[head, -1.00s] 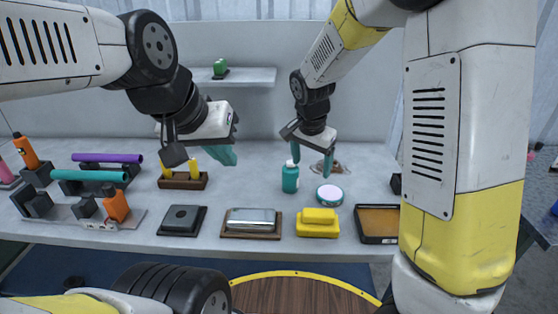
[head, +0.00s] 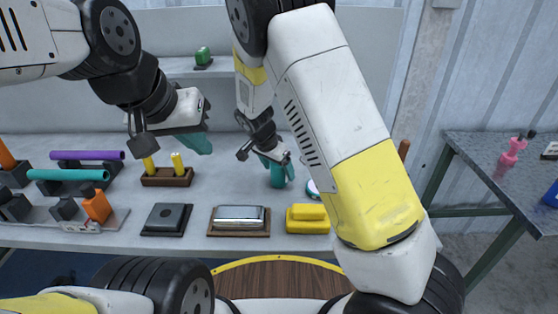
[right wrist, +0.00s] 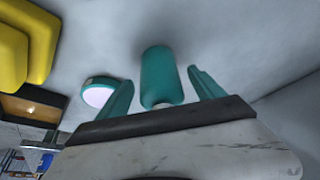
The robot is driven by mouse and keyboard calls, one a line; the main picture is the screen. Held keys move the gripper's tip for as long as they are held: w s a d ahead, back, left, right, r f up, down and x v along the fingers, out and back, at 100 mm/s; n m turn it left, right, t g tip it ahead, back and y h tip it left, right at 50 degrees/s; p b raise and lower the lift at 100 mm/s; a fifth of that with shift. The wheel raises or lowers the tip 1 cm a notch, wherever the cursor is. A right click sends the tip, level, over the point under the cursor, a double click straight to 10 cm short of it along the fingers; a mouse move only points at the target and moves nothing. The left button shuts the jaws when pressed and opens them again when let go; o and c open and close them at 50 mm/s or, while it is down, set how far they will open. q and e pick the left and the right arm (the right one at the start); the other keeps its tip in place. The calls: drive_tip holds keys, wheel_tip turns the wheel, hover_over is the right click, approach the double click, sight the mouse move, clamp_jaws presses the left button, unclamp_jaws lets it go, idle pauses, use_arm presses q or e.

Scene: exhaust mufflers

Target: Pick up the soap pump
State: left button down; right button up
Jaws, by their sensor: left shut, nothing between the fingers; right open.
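The soap pump appears to be the teal bottle (head: 277,181) with a pale top, standing upright on the grey table. My right gripper (head: 272,160) is above it, fingers pointing down and partly covering it. In the right wrist view the teal bottle (right wrist: 160,72) sits between the open fingers of my right gripper (right wrist: 163,88), with gaps on both sides.
A round teal-rimmed tin (right wrist: 98,94) stands close beside the bottle. A yellow block (head: 308,219), a silver-topped block (head: 240,217) and a dark block (head: 167,219) line the front edge. A pink bottle-like object (head: 512,151) stands on the right side table (head: 470,155).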

drive_tip(key=shift+x, duration=0.9)
drive_tip(key=shift+c, duration=0.3)
